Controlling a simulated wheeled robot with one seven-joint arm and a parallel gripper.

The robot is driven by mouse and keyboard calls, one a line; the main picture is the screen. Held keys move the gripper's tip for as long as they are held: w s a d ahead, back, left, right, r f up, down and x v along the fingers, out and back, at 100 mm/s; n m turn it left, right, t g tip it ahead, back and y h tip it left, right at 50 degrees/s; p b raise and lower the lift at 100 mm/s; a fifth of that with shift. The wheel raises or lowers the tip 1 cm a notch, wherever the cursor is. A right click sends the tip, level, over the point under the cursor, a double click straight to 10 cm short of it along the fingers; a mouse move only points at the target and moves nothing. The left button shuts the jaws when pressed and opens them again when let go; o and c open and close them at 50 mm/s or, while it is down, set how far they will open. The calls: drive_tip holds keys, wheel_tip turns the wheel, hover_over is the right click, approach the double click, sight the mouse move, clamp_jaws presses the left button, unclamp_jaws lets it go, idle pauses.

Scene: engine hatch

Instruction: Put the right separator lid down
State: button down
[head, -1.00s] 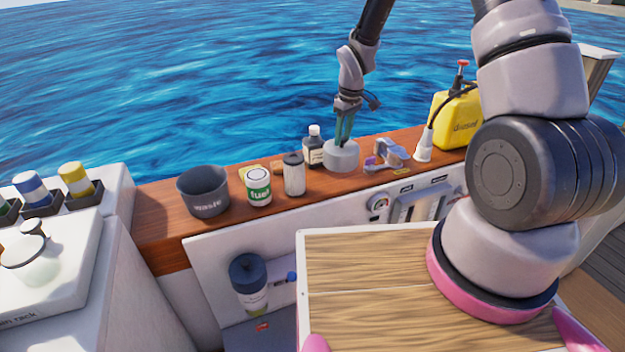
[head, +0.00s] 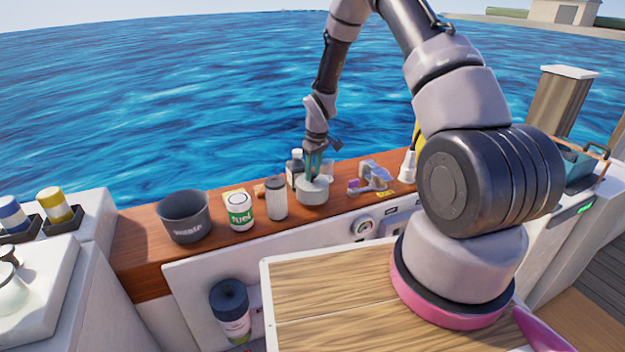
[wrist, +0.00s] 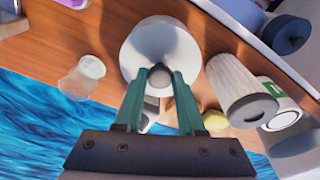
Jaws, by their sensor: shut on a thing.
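The separator lid (head: 312,191) is a pale grey round piece with a small knob. My gripper (head: 315,172) points down and is shut on the knob. In the wrist view the lid (wrist: 150,48) shows as a pale disc, with the knob between my green fingertips (wrist: 160,82).
Left along the ledge are a fuel filter (head: 239,212) and a waste bucket (head: 184,216). Right of the lid lies a grey and purple tool (head: 370,178). A dark-topped cylinder (head: 230,308) is below the ledge.

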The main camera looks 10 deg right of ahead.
sight(312, 185)
drive_tip(key=shift+f, duration=1.35)
drive_tip(key=shift+f, duration=0.1)
drive_tip(key=c, duration=0.5)
unclamp_jaws()
